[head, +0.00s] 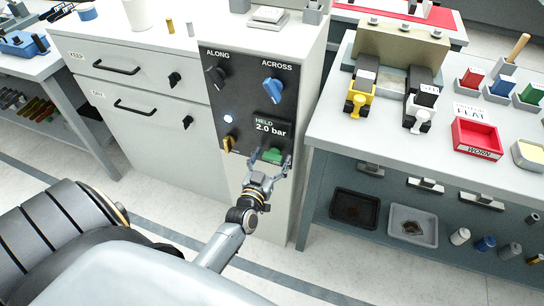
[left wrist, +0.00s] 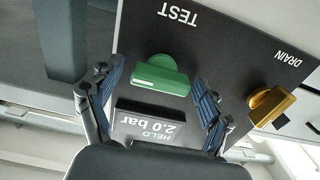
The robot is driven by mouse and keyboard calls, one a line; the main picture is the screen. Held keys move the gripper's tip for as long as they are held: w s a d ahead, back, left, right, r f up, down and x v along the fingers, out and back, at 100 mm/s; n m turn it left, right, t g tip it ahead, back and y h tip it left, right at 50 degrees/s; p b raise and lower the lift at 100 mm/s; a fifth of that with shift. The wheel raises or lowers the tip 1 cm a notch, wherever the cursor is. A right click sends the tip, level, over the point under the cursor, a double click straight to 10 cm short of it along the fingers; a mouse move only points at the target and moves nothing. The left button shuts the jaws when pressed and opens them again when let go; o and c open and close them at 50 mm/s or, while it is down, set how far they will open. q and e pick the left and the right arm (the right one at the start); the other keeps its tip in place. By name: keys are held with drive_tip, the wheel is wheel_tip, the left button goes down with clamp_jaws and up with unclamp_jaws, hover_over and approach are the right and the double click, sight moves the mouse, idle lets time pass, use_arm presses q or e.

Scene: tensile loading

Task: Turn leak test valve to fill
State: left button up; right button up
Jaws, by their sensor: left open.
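The green valve knob (head: 273,155) is low on the black front panel, under the display reading "HELD 2.0 bar" (head: 270,126). In the left wrist view the green knob (left wrist: 160,76) lies roughly across the picture, with a pale strip on its face and the word TEST (left wrist: 178,17) beside it. My left gripper (head: 270,163) is open at the panel. Its blue-padded fingers (left wrist: 158,92) stand on either side of the green knob; contact is not clear. My right gripper is not in view.
A yellow DRAIN knob (left wrist: 270,105) is beside the right finger in the left wrist view. Higher on the panel are a black ALONG knob (head: 216,76) and a blue ACROSS knob (head: 273,90). A bench (head: 330,125) with tools stands close on the right.

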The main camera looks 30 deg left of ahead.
use_arm(q)
drive_tip(key=c, duration=1.2)
drive_tip(key=shift+n, duration=0.4)
drive_tip(key=n, duration=0.3)
drive_tip(key=shift+a+n, duration=0.1)
drive_tip(key=shift+n, duration=0.2)
drive_tip(key=n, duration=0.4)
drive_tip(key=shift+f+n, duration=0.1)
drive_tip(key=shift+n, duration=0.2)
drive_tip(key=n+b, duration=0.1)
drive_tip(key=n, duration=0.3)
drive_tip(key=shift+a+f+n, duration=0.1)
drive_tip(key=shift+n, duration=0.2)
drive_tip(key=n+b, duration=0.1)
drive_tip(key=n, duration=0.3)
drive_tip(key=shift+n, duration=0.3)
